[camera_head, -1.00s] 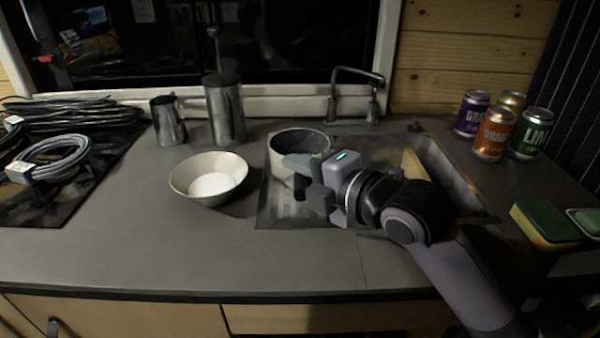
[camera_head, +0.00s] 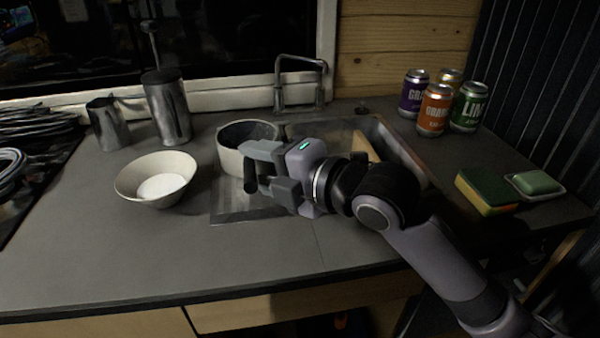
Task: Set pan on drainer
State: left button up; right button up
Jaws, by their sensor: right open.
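The pan (camera_head: 231,161) is round and pale outside with a dark inside. It sits upright at the left end of the sink unit, over the metal drainer (camera_head: 234,207). Its short black handle (camera_head: 250,177) points toward me. My right gripper (camera_head: 257,170) is open, with its fingertips close to the handle, one on the far side and one on the near side. I cannot tell whether they touch it. The gripper hides part of the pan's right side and of the drainer. My left gripper is not in view.
A cream bowl (camera_head: 157,179) stands left of the drainer. A metal jug (camera_head: 108,124) and a tall canister (camera_head: 168,108) stand behind it. The tap (camera_head: 301,84) rises behind the sink. Cans (camera_head: 434,110), a sponge (camera_head: 487,191) and a soap dish (camera_head: 535,185) lie right. The front counter is clear.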

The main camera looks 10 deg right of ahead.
jog(key=v, duration=0.8)
jog(key=shift+s, duration=0.15)
jog(key=shift+s+d+r, duration=0.1)
jog(key=shift+s+d, duration=0.2)
jog(key=shift+s, duration=0.05)
